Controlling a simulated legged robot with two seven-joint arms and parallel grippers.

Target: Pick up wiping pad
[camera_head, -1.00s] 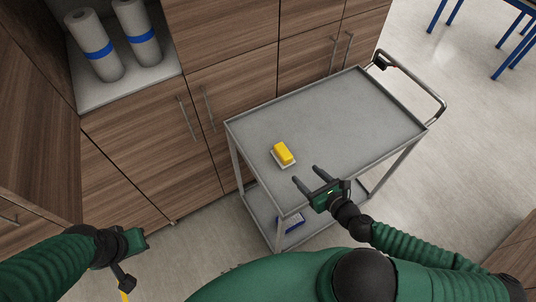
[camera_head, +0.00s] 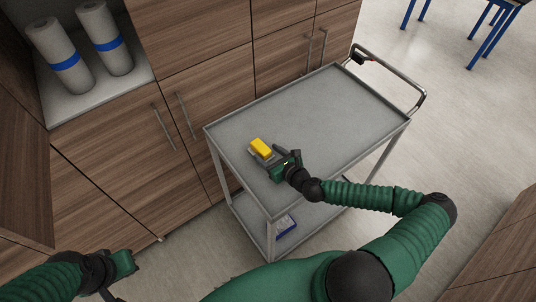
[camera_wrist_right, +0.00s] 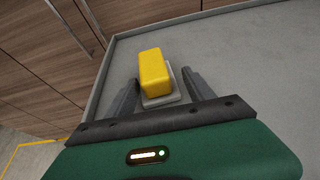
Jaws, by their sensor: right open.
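The wiping pad looks like a yellow block (camera_head: 261,147) on a pale grey base, lying on the cart's top tray (camera_head: 330,110) near its left side. It also shows in the right wrist view, with the yellow block (camera_wrist_right: 153,72) above the pale base (camera_wrist_right: 162,101). My right gripper (camera_head: 268,156) is open at the pad. In the right wrist view its fingers (camera_wrist_right: 158,95) stand on either side of the pad's base, and I cannot tell if they touch it. My left gripper (camera_head: 122,277) is at the lower left, away from the cart; its fingers are not clear.
The tray has a raised rim, and its right part is bare. A blue-and-white item (camera_head: 285,226) lies on the lower shelf. Wooden cabinets (camera_head: 130,140) with handles stand behind and left of the cart. Two paper rolls (camera_head: 105,37) with blue bands stand on a shelf.

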